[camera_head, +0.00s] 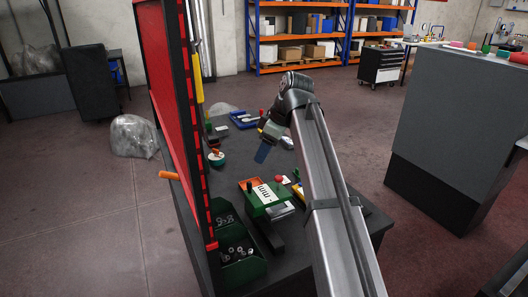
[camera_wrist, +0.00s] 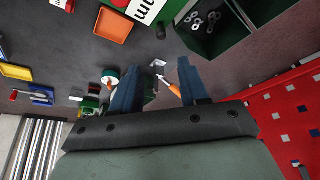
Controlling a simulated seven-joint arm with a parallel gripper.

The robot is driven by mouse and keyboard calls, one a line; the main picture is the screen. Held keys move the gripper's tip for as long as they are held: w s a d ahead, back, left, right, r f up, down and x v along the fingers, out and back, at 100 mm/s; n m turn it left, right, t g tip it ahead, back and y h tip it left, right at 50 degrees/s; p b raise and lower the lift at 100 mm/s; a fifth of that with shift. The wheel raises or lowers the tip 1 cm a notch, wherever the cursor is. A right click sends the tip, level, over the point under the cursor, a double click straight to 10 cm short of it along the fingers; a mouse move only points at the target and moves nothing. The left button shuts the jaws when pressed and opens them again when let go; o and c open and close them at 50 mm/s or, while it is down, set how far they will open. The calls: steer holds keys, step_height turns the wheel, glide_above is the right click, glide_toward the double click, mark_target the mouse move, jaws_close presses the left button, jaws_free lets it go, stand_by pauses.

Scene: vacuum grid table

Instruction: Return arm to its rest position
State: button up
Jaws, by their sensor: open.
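My gripper (camera_head: 263,150) hangs over the dark work table (camera_head: 222,173) in the head view, its blue fingers tilted downward. The arm reaches in from the lower right of that view. In the wrist view, the two blue fingers of my gripper (camera_wrist: 160,85) stand apart with no object held between them. A small item with an orange handle (camera_wrist: 172,84) shows beyond the fingers; its exact kind is unclear. The near part of the table is partly hidden by my arm in the head view.
A red panel (camera_head: 163,80) rises along the table's left side. Green bins (camera_head: 238,270) with metal parts stand at its foot. A green box (camera_head: 268,211), an orange tray (camera_head: 249,182) and a blue tray (camera_head: 242,124) are on the table. A grey cabinet (camera_head: 455,110) stands right.

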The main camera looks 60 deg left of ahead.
stand_by(0.3)
